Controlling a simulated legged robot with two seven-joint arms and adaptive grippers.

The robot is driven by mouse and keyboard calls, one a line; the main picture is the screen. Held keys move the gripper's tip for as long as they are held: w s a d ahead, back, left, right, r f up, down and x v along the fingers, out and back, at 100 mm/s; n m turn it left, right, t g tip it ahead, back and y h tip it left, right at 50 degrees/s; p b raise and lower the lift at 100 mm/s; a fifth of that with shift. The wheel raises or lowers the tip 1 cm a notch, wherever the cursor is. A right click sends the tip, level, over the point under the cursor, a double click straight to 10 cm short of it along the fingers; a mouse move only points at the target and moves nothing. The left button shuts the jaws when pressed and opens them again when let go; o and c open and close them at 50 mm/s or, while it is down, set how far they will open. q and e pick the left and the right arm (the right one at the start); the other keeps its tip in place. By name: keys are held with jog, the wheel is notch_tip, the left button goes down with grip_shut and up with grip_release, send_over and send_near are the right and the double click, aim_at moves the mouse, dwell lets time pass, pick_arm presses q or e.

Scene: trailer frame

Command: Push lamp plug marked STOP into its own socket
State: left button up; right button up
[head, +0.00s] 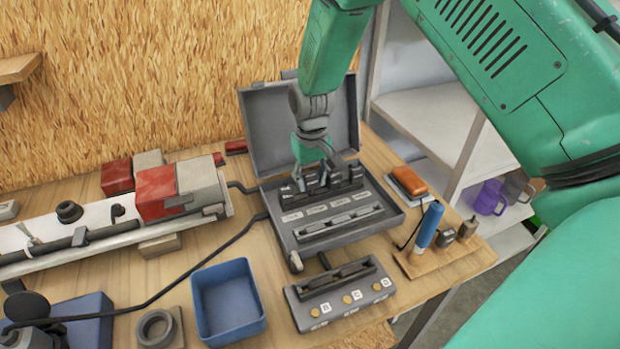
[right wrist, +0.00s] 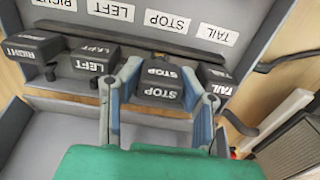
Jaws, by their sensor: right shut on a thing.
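My right gripper (head: 313,168) reaches down into the open grey case from above. In the right wrist view its two blue-grey fingers (right wrist: 161,72) are shut on the sides of a black plug marked STOP (right wrist: 160,92). Black plugs marked LEFT (right wrist: 95,62), RIGHT (right wrist: 33,47) and TAIL (right wrist: 215,86) stand beside it in the same row. A white STOP label (right wrist: 167,21) is on the panel beyond the dark rail, roughly in line with the held plug. The plug's underside is hidden, so I cannot tell whether it is seated. My left gripper is out of view.
The case lid (head: 257,120) stands open behind the row. A grey block with lettered sockets (head: 340,300), a blue tray (head: 227,303) and a blue-handled tool (head: 427,226) are close by. A trailer board with red lamps (head: 157,192) lies at left.

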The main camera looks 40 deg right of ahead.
aim_at(311, 175)
jog(key=shift+f, duration=0.45)
jog(key=shift+f, duration=0.5)
dwell(0.4)
jog(key=o, duration=1.4)
jog(key=shift+c, duration=0.2)
jog(key=shift+r+p, duration=2.9)
jog(key=shift+r, duration=0.7)
jog(key=shift+f, duration=0.1)
